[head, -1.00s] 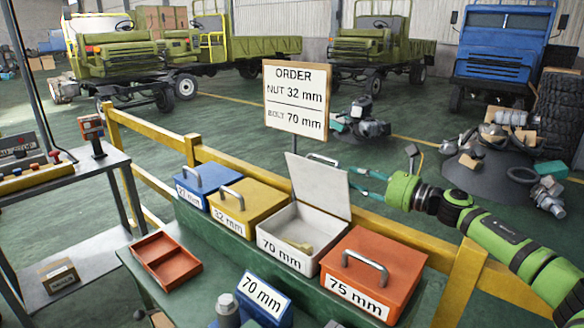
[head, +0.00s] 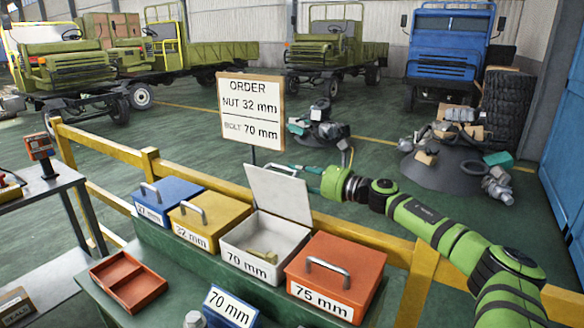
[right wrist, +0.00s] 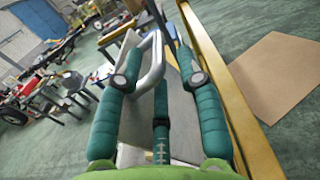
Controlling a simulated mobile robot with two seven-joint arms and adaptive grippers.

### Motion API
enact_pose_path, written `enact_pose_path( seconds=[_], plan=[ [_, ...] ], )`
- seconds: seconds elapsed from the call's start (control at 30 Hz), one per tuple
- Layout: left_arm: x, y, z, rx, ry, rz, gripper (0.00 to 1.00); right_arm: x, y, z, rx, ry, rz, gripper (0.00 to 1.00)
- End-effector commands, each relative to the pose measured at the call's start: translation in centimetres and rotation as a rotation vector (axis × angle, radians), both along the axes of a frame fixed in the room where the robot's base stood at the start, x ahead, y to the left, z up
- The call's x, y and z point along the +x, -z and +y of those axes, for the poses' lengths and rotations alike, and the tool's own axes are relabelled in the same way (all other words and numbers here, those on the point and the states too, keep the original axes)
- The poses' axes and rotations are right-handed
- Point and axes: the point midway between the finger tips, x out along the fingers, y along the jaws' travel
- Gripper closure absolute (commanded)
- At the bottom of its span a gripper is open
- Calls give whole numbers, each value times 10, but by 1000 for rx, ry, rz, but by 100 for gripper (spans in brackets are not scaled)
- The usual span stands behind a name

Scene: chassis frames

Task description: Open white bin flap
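The white bin (head: 245,266), labelled 70 mm, stands between the yellow and orange bins. Its flap (head: 280,192) is raised, standing steeply at the back edge, and a pale yellowish item (head: 262,256) shows inside. My right gripper (head: 292,168) is behind the flap, its teal fingers partly hidden by it. In the right wrist view the fingers are spread apart, with a grey loop handle (right wrist: 156,55) and a pale panel between and beyond them. The handle lies close to the left finger; I cannot tell if they touch. My left gripper is not in view.
Blue (head: 167,202), yellow (head: 200,222) and orange (head: 333,277) bins share the green bench. An orange tray (head: 128,282) and a blue 70 mm box (head: 230,308) are in front. A yellow rail (head: 395,238) runs behind. An order sign (head: 250,110) stands above the bins.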

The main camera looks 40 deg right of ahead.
Motion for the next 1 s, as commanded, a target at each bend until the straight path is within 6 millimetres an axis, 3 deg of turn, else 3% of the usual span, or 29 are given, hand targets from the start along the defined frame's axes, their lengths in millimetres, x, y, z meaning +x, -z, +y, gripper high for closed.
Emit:
enact_pose_path(
  seconds=[0.3, 0.7, 0.77, 0.8, 1.0],
  plan=[
    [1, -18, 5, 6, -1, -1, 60, 22, -2, 6, 1, 0, -2, 63],
    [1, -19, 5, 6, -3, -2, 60, 26, 0, 8, -1, -2, 0, 63],
    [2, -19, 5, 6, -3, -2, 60, 26, 0, 8, -1, -2, 0, 83],
    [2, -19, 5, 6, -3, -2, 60, 26, 0, 8, -1, -2, 0, 99],
    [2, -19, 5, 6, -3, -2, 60, 26, 0, 8, 0, -2, 0, 100]
  ],
)
